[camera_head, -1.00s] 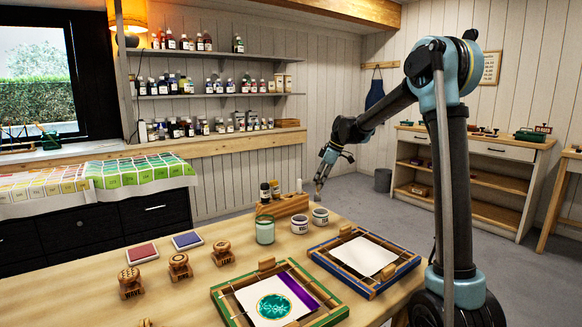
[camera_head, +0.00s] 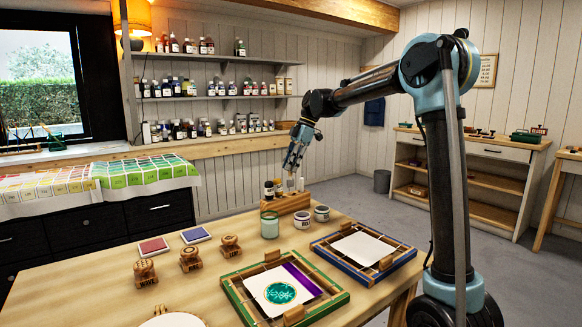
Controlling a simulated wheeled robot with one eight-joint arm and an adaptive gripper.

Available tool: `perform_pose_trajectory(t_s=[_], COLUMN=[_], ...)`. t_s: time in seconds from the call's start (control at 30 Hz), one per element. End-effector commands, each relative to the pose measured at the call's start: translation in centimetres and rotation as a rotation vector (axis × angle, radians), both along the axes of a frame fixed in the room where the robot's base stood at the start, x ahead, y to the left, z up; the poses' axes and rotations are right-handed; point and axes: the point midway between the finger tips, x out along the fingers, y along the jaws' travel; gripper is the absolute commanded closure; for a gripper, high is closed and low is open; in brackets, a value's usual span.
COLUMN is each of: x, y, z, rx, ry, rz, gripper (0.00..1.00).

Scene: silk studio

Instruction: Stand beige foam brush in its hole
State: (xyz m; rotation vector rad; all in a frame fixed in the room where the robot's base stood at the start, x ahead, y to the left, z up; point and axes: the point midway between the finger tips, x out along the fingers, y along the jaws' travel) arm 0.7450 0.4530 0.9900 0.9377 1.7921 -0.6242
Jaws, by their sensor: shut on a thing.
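My gripper (camera_head: 291,168) is above the small wooden block (camera_head: 284,206) at the far end of the table, pointing down. It is shut on the beige foam brush (camera_head: 290,184), which shows small and roughly upright just below the fingers. The brush is over or at the block's right half; I cannot tell whether it touches the block. The holes in the block are too small to make out.
A green jar (camera_head: 269,224) and white tubs (camera_head: 302,219) stand close in front. Stamps (camera_head: 190,259) and two framed screens (camera_head: 363,249) occupy the nearer table.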

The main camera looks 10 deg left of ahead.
Motion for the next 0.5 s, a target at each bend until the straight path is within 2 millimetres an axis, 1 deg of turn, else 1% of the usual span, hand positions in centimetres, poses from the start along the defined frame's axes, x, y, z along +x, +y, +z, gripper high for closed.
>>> perform_pose_trajectory(t_s=[0.17,0.5], x=[0.2,0.3], y=[-0.3,-0.4], z=[-0.7,-2.8], rx=[0.0,0.0], ry=[0.0,0.0], rz=[-0.004,-0.007], gripper=[1.0,1.0])
